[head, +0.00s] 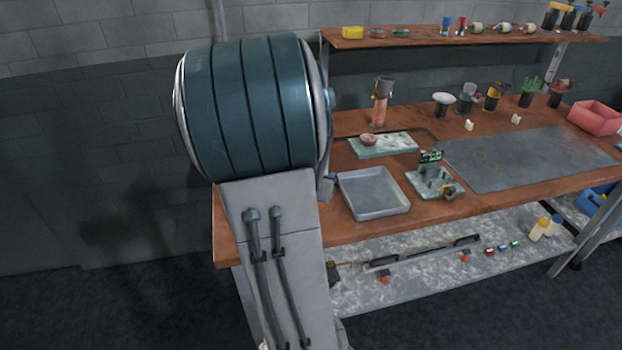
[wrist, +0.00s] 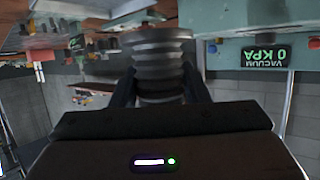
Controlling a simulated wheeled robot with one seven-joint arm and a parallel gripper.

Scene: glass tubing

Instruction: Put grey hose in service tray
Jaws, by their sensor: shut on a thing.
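The grey hose (wrist: 160,60) is a short ribbed grey piece in the upper middle of the wrist view. My gripper (wrist: 158,88) is shut on it, with one dark finger on either side. The wrist picture is upside down. In the head view my arm covers the left side, and neither my gripper nor the hose can be made out. The service tray (head: 372,211) looks to be the shallow, empty grey tray at the front left of the wooden bench. I cannot make out the tray in the wrist view.
A pale board with a green vacuum display (head: 431,156) stands right of the tray; the display reads 0 KPA in the wrist view (wrist: 265,55). Behind lie a pale slab (head: 395,148) and an orange cylinder (head: 379,108). A grey mat (head: 520,160) covers the right.

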